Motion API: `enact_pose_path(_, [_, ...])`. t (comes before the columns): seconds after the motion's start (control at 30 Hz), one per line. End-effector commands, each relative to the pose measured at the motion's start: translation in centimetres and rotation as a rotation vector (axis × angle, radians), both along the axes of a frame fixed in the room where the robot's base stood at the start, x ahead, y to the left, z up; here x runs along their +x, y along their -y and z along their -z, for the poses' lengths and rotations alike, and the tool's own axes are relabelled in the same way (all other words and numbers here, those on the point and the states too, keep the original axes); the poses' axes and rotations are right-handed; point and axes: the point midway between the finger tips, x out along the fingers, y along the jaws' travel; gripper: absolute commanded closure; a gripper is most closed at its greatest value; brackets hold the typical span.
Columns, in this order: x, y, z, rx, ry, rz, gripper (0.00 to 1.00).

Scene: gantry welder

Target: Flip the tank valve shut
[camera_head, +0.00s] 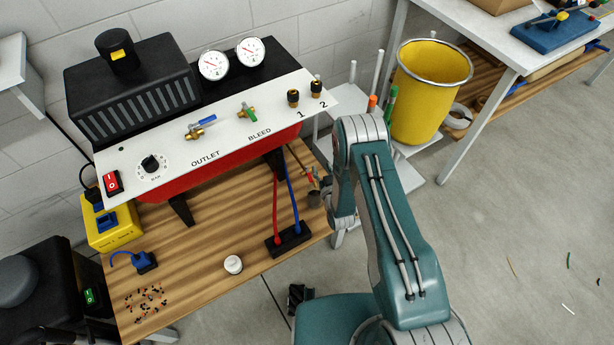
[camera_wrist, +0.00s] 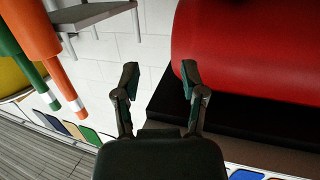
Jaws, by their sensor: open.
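A red rounded body (camera_wrist: 245,45), which looks like a tank, fills the upper right of the wrist view; no valve shows on it there. In the head view a red body (camera_head: 220,163) shows under the white sloped panel (camera_head: 225,135). On the panel are a blue-handled valve (camera_head: 201,126) by OUTLET and a green-handled valve (camera_head: 247,112) by BLEED. I cannot tell which valve is the tank valve. My gripper (camera_wrist: 160,75) is open and empty, with its fingers left of the red body. In the head view my arm hides most of the gripper.
Orange (camera_wrist: 58,88) and green (camera_wrist: 28,45) handles hang close at the wrist view's left. A yellow bin (camera_head: 428,95) stands right of the bench. Red and blue leads rise from a black block (camera_head: 290,238) on the wooden top (camera_head: 215,235). A white cap (camera_head: 233,264) lies there.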

Motion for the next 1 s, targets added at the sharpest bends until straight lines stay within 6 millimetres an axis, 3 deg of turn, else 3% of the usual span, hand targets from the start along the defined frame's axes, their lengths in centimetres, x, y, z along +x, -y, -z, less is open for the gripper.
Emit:
enact_pose_path(0.03, [-1.5, 0.0, 2.0, 0.008, 0.012, -0.008, 0.46])
enact_pose_path(0.2, [-5.9, 0.0, 6.1, 0.039, 0.078, -0.027, 0.46])
enact_pose_path(0.3, [-7.6, 0.1, 7.4, 0.052, 0.106, -0.033, 0.46])
enact_pose_path(0.43, [-8.4, 0.2, 7.9, 0.06, 0.123, -0.036, 0.46])
enact_pose_path(0.57, [-7.4, -0.1, 7.9, 0.062, 0.128, -0.036, 0.46])
enact_pose_path(1.0, [-0.2, -2.8, 7.9, 0.06, 0.125, -0.036, 0.46])
